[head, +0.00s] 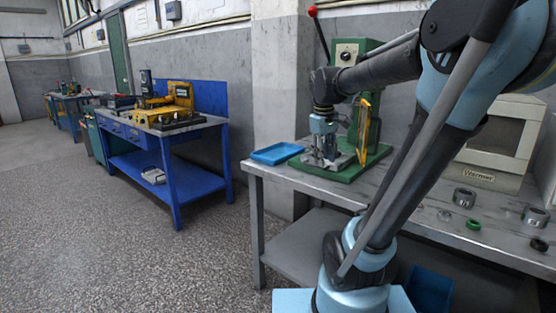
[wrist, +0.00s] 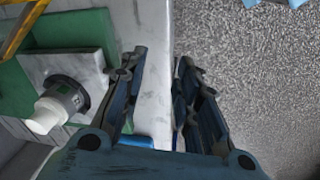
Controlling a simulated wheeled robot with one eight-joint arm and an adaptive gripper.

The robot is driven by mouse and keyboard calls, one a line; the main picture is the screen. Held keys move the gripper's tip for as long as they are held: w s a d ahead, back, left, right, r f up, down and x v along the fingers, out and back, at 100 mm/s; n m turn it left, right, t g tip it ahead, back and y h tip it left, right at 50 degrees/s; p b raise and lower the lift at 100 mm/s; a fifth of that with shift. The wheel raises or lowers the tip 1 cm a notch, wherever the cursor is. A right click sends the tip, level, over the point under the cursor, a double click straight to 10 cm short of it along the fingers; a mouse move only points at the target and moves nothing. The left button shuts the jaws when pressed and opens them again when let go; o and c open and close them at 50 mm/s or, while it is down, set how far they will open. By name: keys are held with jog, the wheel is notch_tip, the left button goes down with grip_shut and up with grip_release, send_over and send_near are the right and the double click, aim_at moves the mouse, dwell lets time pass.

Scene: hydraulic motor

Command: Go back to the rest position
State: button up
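My gripper (head: 325,155) hangs over the near workbench, in front of the green press (head: 362,60). In the wrist view my gripper (wrist: 160,75) shows two dark fingers spread apart, with only the bench edge and floor visible between them. It is open and empty. In the wrist view a grey cylindrical part with a white end (wrist: 58,105) is on the press's metal plate (wrist: 88,68), to the left of the fingers. In the head view my gripper and arm partly hide the press's working area.
A blue tray (head: 276,153) lies on the grey workbench (head: 310,188) left of the press. A warmer box (head: 497,140), metal rings (head: 464,197) and a green ring (head: 473,225) are on the right. A blue bench (head: 175,205) stands behind left. Floor at left is clear.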

jog(key=s+d+f+m, duration=0.1)
jog(key=s+f+m, duration=0.2)
jog(key=s+f, duration=0.5)
jog(key=s+d+f+m+y, duration=0.1)
jog(key=s+f+m, duration=0.2)
jog(key=s+f, duration=0.6)
jog(key=shift+s+d+f, duration=0.25)
jog(key=shift+s+f, duration=0.05)
jog(key=shift+s, duration=0.35)
jog(key=shift+w+f, duration=0.2)
jog(key=shift+w, duration=0.2)
